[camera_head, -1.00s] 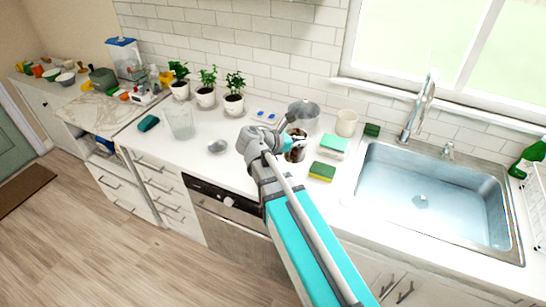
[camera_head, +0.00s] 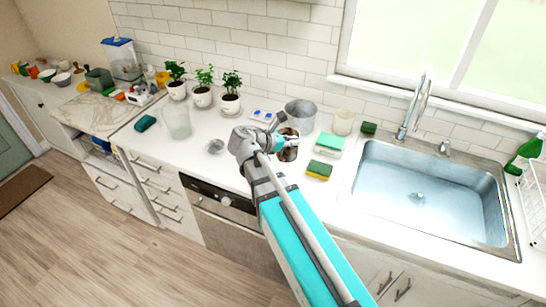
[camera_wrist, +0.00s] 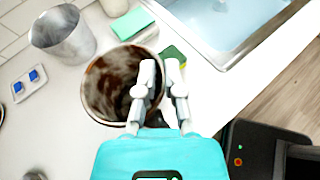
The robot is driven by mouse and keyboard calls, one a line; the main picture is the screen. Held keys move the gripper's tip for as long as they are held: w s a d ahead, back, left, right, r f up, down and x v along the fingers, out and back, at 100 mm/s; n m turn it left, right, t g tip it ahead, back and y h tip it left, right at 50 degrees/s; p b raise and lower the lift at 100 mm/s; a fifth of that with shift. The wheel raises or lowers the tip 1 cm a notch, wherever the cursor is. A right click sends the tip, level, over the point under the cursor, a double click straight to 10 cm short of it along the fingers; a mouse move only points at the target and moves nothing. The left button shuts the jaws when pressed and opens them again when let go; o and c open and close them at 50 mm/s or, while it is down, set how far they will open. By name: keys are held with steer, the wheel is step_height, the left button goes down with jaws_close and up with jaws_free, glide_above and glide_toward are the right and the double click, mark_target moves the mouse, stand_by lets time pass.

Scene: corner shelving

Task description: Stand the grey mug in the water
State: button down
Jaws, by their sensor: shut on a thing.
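The mug (camera_head: 288,154) is on or just above the counter, left of the sponges; I cannot tell whether it touches the counter. In the wrist view the mug (camera_wrist: 112,80) has a pale rim and a mottled brown inside, and little of its outer wall shows. My gripper (camera_wrist: 161,75) is shut on its near right wall, one finger over the inside and one outside. In the head view my gripper (camera_head: 290,139) partly covers the mug. The water (camera_head: 415,195) looks pale blue in the steel sink (camera_head: 360,200) at the right.
A metal pot (camera_head: 301,114) and a cream cup (camera_head: 343,122) stand behind the mug. A green-and-yellow sponge (camera_head: 319,170) and a teal-topped block (camera_head: 329,144) lie between mug and sink. The faucet (camera_head: 412,110) rises behind the sink; a dish rack (camera_head: 535,200) is right.

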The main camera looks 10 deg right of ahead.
steer(key=w+a+f+b, duration=0.2)
steer(key=w+f+b, duration=0.7)
steer(key=w, duration=0.4)
steer(key=shift+a, duration=0.35)
steer(key=shift+w+f+b, duration=0.2)
steer(key=shift+f+b, duration=0.7)
steer(key=shift+w+f+b, duration=0.15)
steer(key=shift+f+b, duration=0.75)
steer(key=shift+a+f, duration=0.1)
steer(key=shift+f, duration=0.1)
